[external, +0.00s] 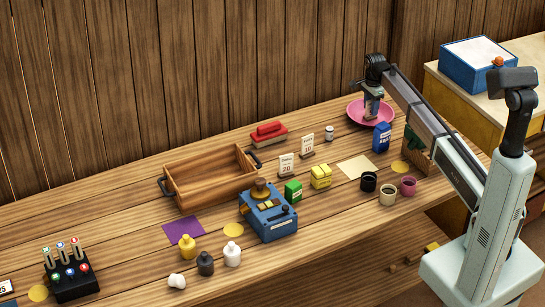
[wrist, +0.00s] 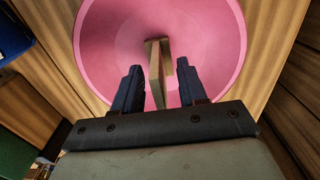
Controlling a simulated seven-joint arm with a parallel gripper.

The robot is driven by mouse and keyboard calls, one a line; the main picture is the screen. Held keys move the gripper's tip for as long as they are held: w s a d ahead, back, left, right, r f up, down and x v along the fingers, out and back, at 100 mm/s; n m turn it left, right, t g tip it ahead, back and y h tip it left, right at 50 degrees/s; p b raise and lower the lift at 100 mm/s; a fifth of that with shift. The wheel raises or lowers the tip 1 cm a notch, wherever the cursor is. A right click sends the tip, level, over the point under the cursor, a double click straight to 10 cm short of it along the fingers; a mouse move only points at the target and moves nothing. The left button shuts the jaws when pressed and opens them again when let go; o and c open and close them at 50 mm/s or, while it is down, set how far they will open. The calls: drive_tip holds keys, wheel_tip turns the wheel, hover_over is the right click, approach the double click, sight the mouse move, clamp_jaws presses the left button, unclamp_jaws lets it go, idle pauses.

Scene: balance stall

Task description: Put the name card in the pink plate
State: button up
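The pink plate (external: 355,114) lies at the back right of the table. In the wrist view the pink plate (wrist: 105,35) fills the upper middle. A thin wooden-coloured piece (wrist: 156,76), seemingly the name card seen edge-on, stands in the plate; its face is not visible. My gripper (wrist: 160,67) is low over the plate, with its two dark fingers apart on either side of this piece. A gap shows on both sides of it. In the external view my gripper (external: 371,106) is over the plate and hides the piece.
A blue box (external: 382,137) stands close in front of the plate. A small white jar (external: 329,133) is to its left. Two standing cards, one (external: 286,166) and another (external: 307,146), are further left. A wooden tray (external: 210,184) and blue scale (external: 268,214) lie beyond.

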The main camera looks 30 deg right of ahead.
drive_tip(key=shift+r, duration=0.15)
idle(0.5)
drive_tip(key=shift+r, duration=3.4)
